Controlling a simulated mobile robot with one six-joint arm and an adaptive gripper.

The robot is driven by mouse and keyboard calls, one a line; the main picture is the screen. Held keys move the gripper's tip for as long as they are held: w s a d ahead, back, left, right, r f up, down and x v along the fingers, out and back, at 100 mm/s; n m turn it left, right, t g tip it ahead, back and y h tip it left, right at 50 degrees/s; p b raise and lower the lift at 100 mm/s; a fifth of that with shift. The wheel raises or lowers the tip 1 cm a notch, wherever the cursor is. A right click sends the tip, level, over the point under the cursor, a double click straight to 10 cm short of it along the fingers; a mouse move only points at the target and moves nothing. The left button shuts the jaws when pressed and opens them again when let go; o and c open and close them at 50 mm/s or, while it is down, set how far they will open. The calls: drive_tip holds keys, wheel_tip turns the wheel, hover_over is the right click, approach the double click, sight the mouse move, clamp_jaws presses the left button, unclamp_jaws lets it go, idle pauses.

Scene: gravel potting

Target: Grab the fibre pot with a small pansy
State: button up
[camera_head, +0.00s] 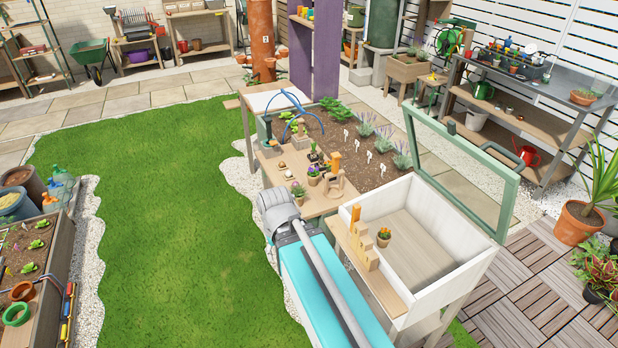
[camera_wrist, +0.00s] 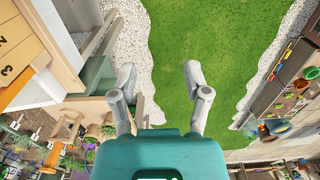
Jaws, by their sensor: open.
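A small brown pot with a purple flower (camera_head: 298,193) stands at the near left edge of the wooden potting shelf in the head view. Another small pot with a leafy plant (camera_head: 313,177) stands just behind it. I cannot tell for sure which is the fibre pot with the pansy. My gripper (camera_wrist: 160,74) is open and empty in the wrist view, with grass between its fingers. It is not clearly visible in the head view.
The white-walled cold frame (camera_head: 450,262) with a raised green lid frame (camera_head: 495,170) stands to the right of my arm. The stepped wooden block (camera_head: 362,245) is on its near ledge. A planting bed (camera_head: 345,130) lies behind the shelf. Open lawn (camera_head: 160,220) lies left.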

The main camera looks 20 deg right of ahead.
drive_tip(key=shift+d, duration=0.25)
drive_tip(key=m+t+h+b, duration=0.5)
drive_tip(key=m+h+b, duration=0.75)
drive_tip(key=b, duration=0.25)
approach(313, 170)
drive_tip(key=r+v, duration=0.1)
drive_tip(key=v, duration=0.2)
drive_tip(key=shift+s+d+f+m+y, duration=0.1)
drive_tip(key=shift+s+f+m+y, duration=0.1)
drive_tip(key=shift+m+y, duration=0.2)
drive_tip(key=shift+d, duration=0.1)
drive_tip(key=b+x, duration=0.3)
drive_tip(key=x, duration=0.4)
drive_tip(key=shift+w+f, duration=0.15)
drive_tip(key=shift+w+d+f, duration=0.15)
drive_tip(key=shift+d, duration=0.45)
